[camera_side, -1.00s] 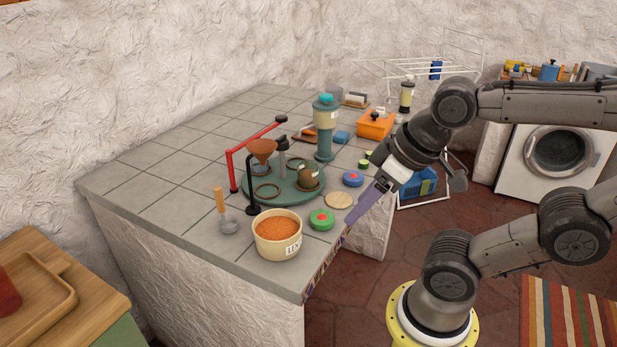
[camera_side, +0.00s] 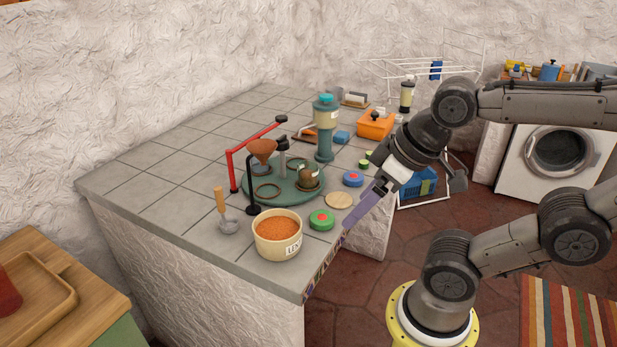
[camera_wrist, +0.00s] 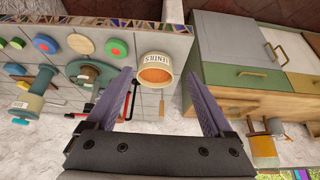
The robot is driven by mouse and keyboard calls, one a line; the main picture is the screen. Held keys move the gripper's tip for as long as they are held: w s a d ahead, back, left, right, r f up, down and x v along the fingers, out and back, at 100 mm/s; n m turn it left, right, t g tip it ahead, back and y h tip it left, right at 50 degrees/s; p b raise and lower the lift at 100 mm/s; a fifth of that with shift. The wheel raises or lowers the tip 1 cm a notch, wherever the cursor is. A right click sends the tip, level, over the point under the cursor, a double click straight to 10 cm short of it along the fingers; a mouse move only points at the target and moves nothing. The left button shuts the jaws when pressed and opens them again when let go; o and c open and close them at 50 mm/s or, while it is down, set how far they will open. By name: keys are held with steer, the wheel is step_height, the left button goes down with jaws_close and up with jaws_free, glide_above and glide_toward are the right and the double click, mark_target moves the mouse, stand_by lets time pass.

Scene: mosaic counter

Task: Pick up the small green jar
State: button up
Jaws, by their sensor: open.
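The turntable also shows in the wrist view (camera_wrist: 108,72), where I cannot make out the jar clearly. A flat green round piece with a red top (camera_side: 321,219) lies nearer the counter edge; it looks like a lid or low tin. My gripper (camera_side: 356,228) points down past the counter's right edge, apart from these things. In the wrist view its two purple fingers (camera_wrist: 160,68) are spread wide with nothing held between them.
A cream tub of orange lentils (camera_side: 278,236) stands at the near corner. A red-armed stand (camera_side: 231,170) and funnel (camera_side: 262,150) rise beside the turntable. A teal grinder (camera_side: 325,130), orange box (camera_side: 374,125) and blue round piece (camera_side: 353,178) stand farther back. The counter's left side is clear.

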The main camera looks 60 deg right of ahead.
steer(key=shift+o, duration=0.7)
